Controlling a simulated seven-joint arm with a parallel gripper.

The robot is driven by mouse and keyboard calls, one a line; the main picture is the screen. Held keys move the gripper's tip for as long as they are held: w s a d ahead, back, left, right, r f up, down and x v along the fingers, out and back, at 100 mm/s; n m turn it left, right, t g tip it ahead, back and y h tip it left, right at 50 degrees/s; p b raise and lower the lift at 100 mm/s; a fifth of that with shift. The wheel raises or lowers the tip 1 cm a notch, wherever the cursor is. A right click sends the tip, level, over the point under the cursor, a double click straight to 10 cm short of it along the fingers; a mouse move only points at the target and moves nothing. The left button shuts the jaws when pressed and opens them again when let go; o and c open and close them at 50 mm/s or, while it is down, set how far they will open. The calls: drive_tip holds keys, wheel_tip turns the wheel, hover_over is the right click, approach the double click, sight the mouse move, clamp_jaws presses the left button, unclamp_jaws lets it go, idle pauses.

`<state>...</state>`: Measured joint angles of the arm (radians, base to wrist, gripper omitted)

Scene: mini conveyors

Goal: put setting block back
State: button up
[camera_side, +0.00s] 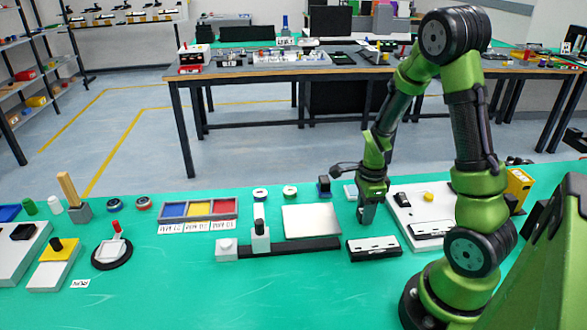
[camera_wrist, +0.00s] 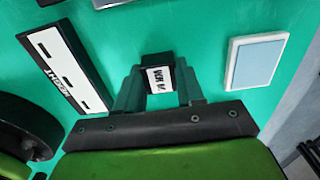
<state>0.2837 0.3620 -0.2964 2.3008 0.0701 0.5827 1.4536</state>
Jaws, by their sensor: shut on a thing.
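A small dark block with a white lettered label (camera_wrist: 159,79) sits between the two fingers of my gripper (camera_wrist: 158,88) in the wrist view. My gripper is shut on it; I take it to be the setting block. In the side view my gripper (camera_side: 367,213) points down, just behind the black block with a slotted white top (camera_side: 374,247). The held block cannot be made out clearly there. Its height above the green table is hard to tell. The slotted block also shows at the left of the wrist view (camera_wrist: 62,65), apart from the fingers.
A pale blue pad (camera_wrist: 255,61) lies right of my gripper in the wrist view. A white base (camera_side: 425,207) stands to the right.

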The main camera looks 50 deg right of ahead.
drive_tip(key=shift+f, duration=0.15)
drive_tip(key=o, duration=1.1)
wheel_tip(320, 180, up, 12)
drive_tip(key=s+a+r+n+t+y, duration=0.1)
drive_tip(key=a+r+n+t, duration=0.2)
drive_tip(key=a+r+n, duration=0.3)
drive_tip(key=s+a+r+n+t+y, duration=0.1)
drive_tip(key=a+r+n+t, duration=0.3)
drive_tip(key=a+n, duration=0.9)
wheel_tip(320, 180, up, 2)
drive_tip(key=n, duration=0.4)
drive_tip(key=shift+s+a, duration=0.1)
